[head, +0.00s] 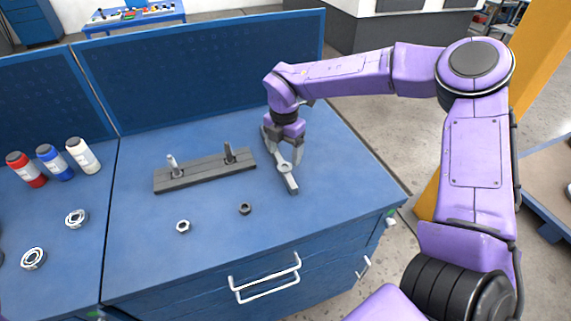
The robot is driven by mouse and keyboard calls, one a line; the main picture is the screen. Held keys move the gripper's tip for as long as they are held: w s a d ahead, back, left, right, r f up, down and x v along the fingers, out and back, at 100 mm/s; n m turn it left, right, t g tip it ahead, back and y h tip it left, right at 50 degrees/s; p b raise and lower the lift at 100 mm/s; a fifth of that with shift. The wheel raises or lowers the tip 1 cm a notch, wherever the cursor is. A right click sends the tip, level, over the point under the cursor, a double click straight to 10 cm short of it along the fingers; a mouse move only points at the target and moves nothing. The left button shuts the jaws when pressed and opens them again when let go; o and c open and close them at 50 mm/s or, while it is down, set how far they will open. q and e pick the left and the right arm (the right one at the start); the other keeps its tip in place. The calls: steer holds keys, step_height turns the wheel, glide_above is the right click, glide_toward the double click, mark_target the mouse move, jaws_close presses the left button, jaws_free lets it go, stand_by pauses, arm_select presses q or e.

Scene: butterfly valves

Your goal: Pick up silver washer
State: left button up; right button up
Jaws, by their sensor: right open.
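A small silver ring-shaped piece (183,227), which looks like the silver washer or a nut, lies flat on the blue workbench (215,258) near its front. A smaller dark ring or nut (245,208) lies to its right. My right gripper (283,158) points down over the right part of the bench, behind and to the right of both pieces. It is open and apart from the silver piece. My left gripper is not in view.
A grey bar (205,171) with two upright pins lies at the middle of the bench. Two bearing-like rings (77,218) (33,258) and red, blue and white bottles (83,155) are on the left. A raised blue panel (200,70) closes the back. The front middle is mostly clear.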

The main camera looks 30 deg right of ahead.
mark_target(284, 168)
steer(key=f, duration=0.2)
steer(key=w+f+p, duration=0.1)
steer(key=f, duration=0.1)
steer(key=shift+d+f, duration=0.15)
steer(key=shift+f, duration=0.15)
steer(key=shift+s, duration=0.35)
steer(key=shift+f, duration=0.15)
steer(key=shift+c, duration=0.3)
steer(key=c, duration=1.1)
